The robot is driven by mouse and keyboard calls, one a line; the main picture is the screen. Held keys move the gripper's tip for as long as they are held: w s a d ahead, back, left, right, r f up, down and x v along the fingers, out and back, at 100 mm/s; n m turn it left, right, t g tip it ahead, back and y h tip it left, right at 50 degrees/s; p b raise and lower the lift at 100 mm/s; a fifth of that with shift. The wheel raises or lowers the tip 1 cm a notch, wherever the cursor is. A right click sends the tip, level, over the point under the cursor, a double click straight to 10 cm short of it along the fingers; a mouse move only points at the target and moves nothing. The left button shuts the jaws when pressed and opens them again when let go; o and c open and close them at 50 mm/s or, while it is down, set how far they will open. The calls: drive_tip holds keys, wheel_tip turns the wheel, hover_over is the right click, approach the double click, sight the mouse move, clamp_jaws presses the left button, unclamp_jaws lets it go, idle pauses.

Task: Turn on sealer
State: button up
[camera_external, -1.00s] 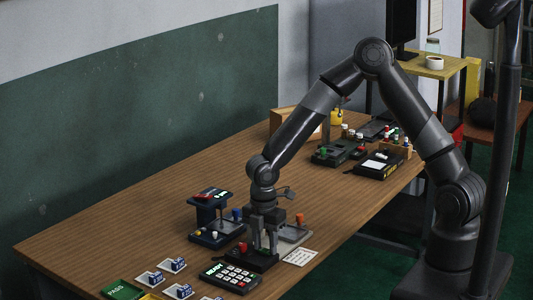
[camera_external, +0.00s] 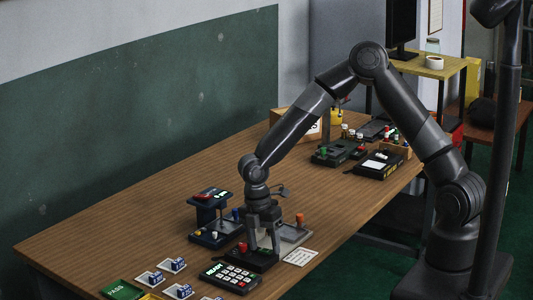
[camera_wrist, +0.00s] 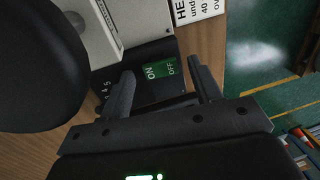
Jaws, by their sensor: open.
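A green rocker switch marked ON and OFF (camera_wrist: 159,70) sits on a dark box (camera_wrist: 140,54) in the wrist view. My gripper (camera_wrist: 162,66) is open, with one finger on each side of the switch and nothing held. In the external view my gripper (camera_external: 264,244) points down over a low black unit (camera_external: 258,261) with a red knob (camera_external: 242,247). The fingers hide part of this unit, and the switch cannot be made out there. I cannot tell whether the fingertips touch the box.
A pale plate with an orange knob (camera_external: 299,218) lies just behind, beside a white printed card (camera_external: 300,257). A keypad (camera_external: 231,277) is in front, and a small stand (camera_external: 210,210) is at left. The middle of the wooden table (camera_external: 190,160) is clear.

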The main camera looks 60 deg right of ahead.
sight(259, 252)
drive_tip(key=shift+r, duration=0.1)
wheel_tip(259, 252, up, 10)
drive_tip(key=w, duration=0.1)
drive_tip(key=shift+w+r, duration=0.25)
drive_tip(key=shift+w, duration=0.1)
idle(0.3)
drive_tip(key=s+d+r+m+t, duration=0.3)
drive_tip(key=s+d+r+m, duration=0.6)
drive_tip(key=s, duration=0.3)
drive_tip(key=s+d+r+m+t, duration=0.4)
drive_tip(key=s+d+r+m, duration=0.5)
drive_tip(key=s, duration=0.4)
drive_tip(key=shift+s+d+r, duration=0.25)
drive_tip(key=shift+r, duration=0.3)
idle(0.4)
